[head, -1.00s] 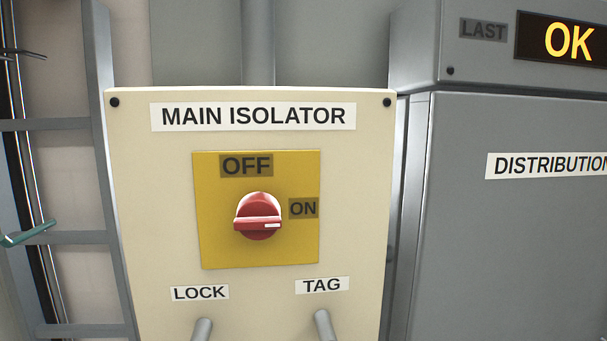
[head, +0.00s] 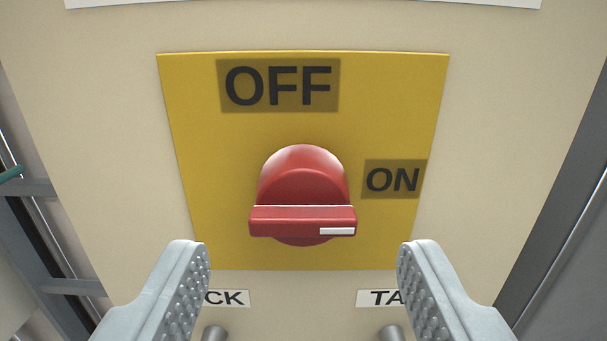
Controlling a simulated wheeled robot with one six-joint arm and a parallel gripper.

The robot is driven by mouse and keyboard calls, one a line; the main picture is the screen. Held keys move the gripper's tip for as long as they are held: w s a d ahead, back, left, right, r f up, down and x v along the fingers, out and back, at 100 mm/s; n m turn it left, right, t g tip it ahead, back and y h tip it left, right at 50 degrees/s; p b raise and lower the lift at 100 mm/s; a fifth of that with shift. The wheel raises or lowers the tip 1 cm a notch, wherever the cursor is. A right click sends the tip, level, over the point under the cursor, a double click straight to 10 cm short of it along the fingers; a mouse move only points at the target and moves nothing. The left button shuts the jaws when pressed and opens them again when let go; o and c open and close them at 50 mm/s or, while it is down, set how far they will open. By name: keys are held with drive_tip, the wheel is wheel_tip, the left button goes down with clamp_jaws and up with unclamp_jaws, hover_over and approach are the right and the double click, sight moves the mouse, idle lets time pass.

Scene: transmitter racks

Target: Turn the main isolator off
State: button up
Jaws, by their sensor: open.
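The main isolator's red rotary knob (head: 302,190) sits on a yellow plate (head: 220,225) in the middle of the head view. Its grip bar lies horizontal, with the white mark at the right end, on the side of the ON label (head: 393,179). The OFF label (head: 278,86) is above the knob. My gripper (head: 303,255) is open, with one finger low on the left and one low on the right. The fingers are apart from the knob, which shows between and above them, and nothing is between them.
The cream isolator panel (head: 110,110) fills most of the view. Two grey pegs, left (head: 214,333) and right (head: 391,333), stick out under the partly hidden LOCK and TAG labels. A grey cabinet (head: 570,240) stands at the right, and a ladder-like frame (head: 50,270) at the left.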

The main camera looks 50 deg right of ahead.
sight(302, 235)
drive_tip(key=shift+x, duration=1.8)
drive_tip(key=c, duration=1)
drive_tip(key=shift+o, duration=0.2)
